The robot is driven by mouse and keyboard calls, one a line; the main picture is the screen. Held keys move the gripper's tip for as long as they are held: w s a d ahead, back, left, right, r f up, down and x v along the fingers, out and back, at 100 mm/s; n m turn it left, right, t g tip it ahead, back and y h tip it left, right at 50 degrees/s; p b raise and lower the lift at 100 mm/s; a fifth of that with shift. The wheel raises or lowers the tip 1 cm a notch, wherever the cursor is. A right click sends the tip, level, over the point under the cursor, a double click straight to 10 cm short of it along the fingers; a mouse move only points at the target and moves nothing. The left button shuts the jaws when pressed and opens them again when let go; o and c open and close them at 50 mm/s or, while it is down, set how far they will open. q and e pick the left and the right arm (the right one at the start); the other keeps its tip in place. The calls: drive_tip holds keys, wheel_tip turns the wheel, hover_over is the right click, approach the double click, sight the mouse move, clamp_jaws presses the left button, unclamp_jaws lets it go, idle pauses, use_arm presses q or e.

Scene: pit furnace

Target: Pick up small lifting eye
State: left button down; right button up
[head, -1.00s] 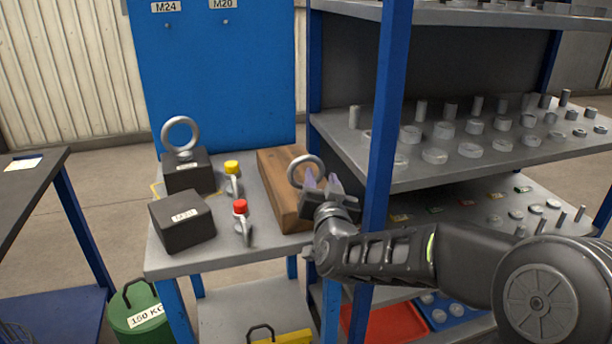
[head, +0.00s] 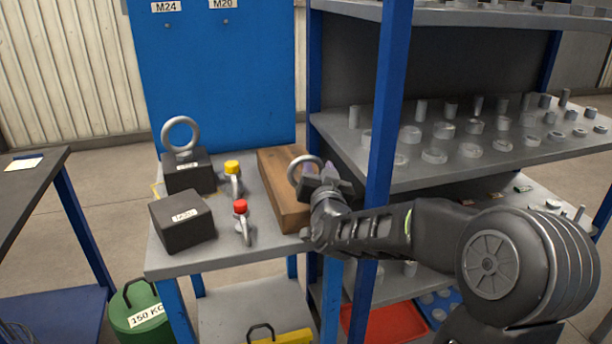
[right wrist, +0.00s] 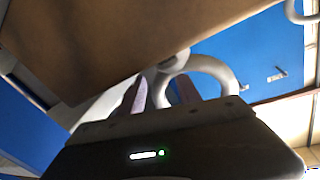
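The small grey lifting eye (head: 291,171) has its ring up at the wooden block (head: 279,186) on the blue-legged table. In the right wrist view its ring (right wrist: 217,70) shows just beyond my fingers, with the brown block filling the upper left. My right gripper (head: 319,171) is at the right side of the ring. In the right wrist view its two pale purple fingers (right wrist: 162,95) stand apart, with part of the eye between or just behind them. I cannot tell whether they touch it. My left gripper is not in view.
A larger lifting eye (head: 180,133) stands on a dark block (head: 188,180) at the left. Another dark block (head: 182,222) and two shackles with yellow (head: 232,167) and red (head: 240,206) ends are nearby. A blue shelf post (head: 383,130) stands close to my right arm.

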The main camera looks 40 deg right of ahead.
clamp_jaws()
idle(1.4)
